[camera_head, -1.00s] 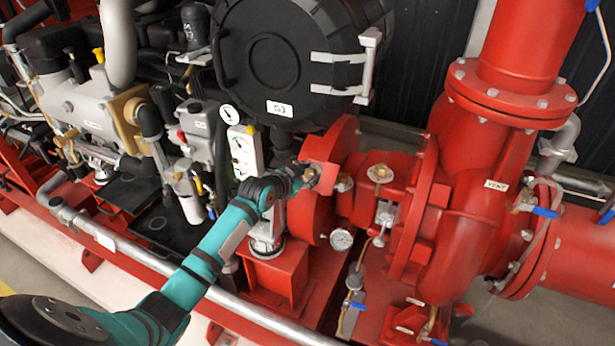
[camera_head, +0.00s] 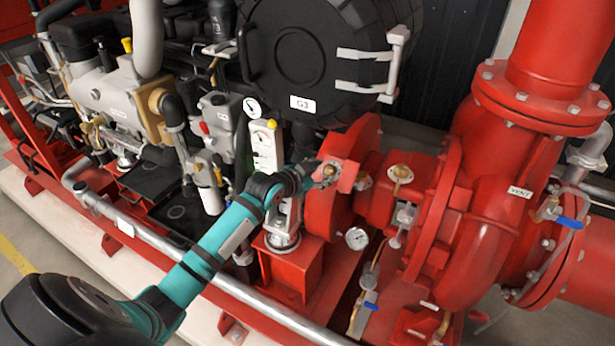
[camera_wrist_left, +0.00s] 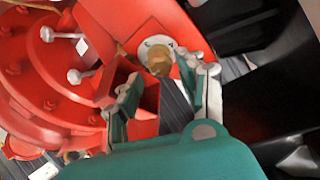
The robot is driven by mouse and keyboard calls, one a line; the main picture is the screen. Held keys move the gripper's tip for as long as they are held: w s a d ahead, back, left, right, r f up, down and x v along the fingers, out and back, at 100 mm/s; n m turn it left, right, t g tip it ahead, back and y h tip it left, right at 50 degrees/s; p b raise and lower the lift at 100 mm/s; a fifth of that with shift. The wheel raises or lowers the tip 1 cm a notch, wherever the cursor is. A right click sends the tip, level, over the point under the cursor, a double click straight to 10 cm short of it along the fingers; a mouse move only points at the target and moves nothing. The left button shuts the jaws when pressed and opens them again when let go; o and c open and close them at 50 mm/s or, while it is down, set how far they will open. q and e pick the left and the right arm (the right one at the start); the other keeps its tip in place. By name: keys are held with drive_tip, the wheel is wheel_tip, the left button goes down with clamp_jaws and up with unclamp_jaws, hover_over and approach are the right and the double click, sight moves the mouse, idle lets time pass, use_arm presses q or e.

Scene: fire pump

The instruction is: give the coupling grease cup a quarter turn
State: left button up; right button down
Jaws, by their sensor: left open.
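A brass grease cup (camera_wrist_left: 158,62) sits on a pale round marked plate on a red surface in the left wrist view. My left gripper (camera_wrist_left: 162,84) is open, with one finger on each side of the line to the cup. The cup appears just beyond the fingertips, not clasped; contact cannot be told. In the head view my left gripper (camera_head: 322,178) is at the red coupling housing (camera_head: 347,136), where its fingers partly hide a small brass fitting. My right gripper is not in view.
Another brass-topped cup (camera_head: 400,174) stands on the red pump housing to the right. A pressure gauge (camera_head: 356,238) is below. A black round cover marked G3 (camera_head: 300,60) hangs above the gripper. A grey rail pipe (camera_head: 235,290) runs along the front.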

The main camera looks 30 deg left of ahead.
use_arm(q)
drive_tip(key=v, duration=0.8)
drive_tip(key=shift+s, duration=0.2)
drive_tip(key=shift+r, duration=0.1)
